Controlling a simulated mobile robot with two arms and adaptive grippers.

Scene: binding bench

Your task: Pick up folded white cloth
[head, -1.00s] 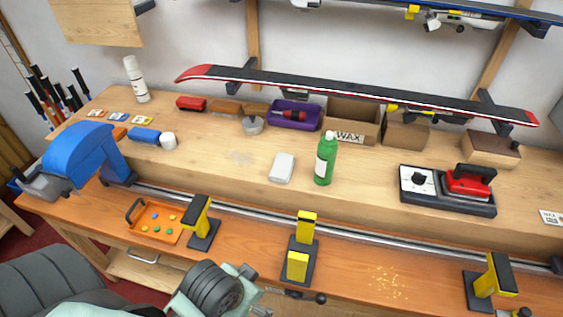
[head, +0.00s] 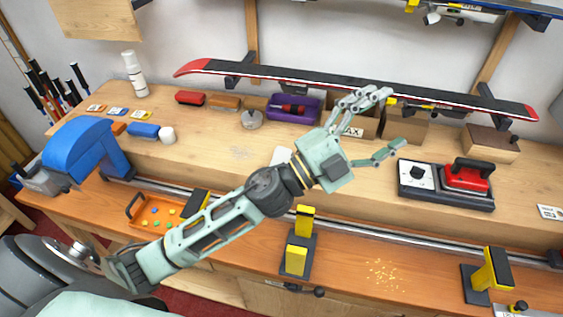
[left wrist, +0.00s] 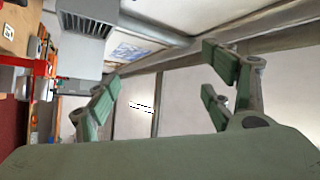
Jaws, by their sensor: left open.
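The folded white cloth (head: 281,156) lies on the upper bench shelf near the middle. In the head view it is mostly covered by my left arm, with a small pale part showing. My left gripper (head: 392,122) is open and empty, its fingers spread above the shelf to the right of the cloth. The left wrist view shows the open gripper (left wrist: 160,88) with nothing between its fingers, facing the wall and overhead parts. The cloth cannot be made out there. My right gripper is not in view.
A red and black ski (head: 270,77) spans the back above the shelf. A red waxing iron (head: 467,175) on its base stands to the right. A purple tray (head: 312,108) and wooden boxes line the back. Yellow-topped vises (head: 297,258) stand along the front rail.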

